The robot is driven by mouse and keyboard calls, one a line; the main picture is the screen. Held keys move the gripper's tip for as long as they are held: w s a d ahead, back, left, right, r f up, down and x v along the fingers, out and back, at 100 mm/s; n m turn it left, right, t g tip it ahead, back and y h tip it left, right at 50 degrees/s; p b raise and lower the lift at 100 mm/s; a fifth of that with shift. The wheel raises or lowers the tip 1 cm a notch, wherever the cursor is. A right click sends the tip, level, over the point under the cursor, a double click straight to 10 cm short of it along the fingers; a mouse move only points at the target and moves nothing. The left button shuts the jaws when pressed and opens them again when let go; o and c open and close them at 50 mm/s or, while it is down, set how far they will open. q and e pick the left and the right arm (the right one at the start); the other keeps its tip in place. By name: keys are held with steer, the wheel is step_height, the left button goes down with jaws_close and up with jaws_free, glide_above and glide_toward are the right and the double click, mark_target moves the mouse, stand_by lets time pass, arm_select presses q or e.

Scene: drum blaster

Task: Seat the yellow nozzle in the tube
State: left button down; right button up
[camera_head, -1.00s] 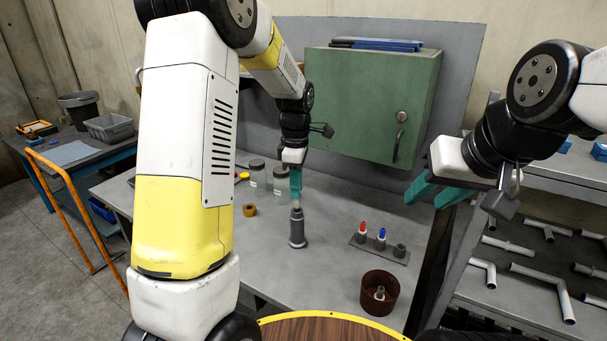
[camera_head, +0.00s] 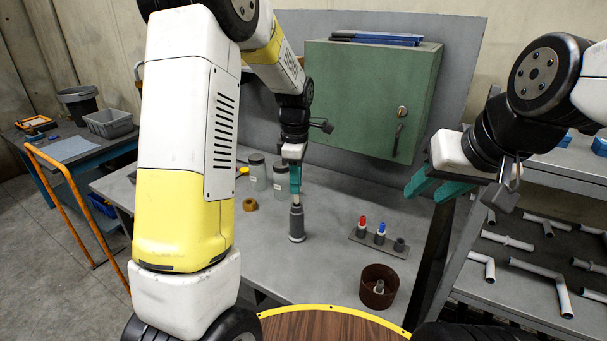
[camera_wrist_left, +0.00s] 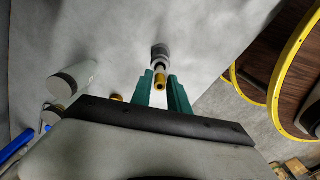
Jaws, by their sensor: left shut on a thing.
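My left gripper (camera_head: 295,182) points down over the grey tube (camera_head: 297,222), which stands upright on the bench. It is shut on the yellow nozzle (camera_wrist_left: 160,83), which shows between the teal fingers in the left wrist view. The tube's top (camera_wrist_left: 160,53) appears just beyond the nozzle there. In the head view the nozzle is mostly hidden by the fingers, and a small pale end (camera_head: 299,201) shows at the tube's mouth. I cannot tell whether it is inside or only touching. My right gripper (camera_head: 436,188) is open and empty, right of the bench.
A rack (camera_head: 379,245) with red- and blue-tipped pieces lies right of the tube. A brown round bin (camera_head: 391,290) stands nearer me. Jars (camera_head: 281,178) and a tan ring (camera_head: 250,204) are to the left. The green cabinet (camera_head: 365,110) rises behind. Bare bench surrounds the tube.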

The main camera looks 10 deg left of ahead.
arm_select(q)
steer(key=shift+f, duration=1.8)
stand_by(1.1)
steer(key=c, duration=0.7)
jaws_free()
steer(key=shift+r, duration=0.1)
steer(key=shift+r, duration=3.9)
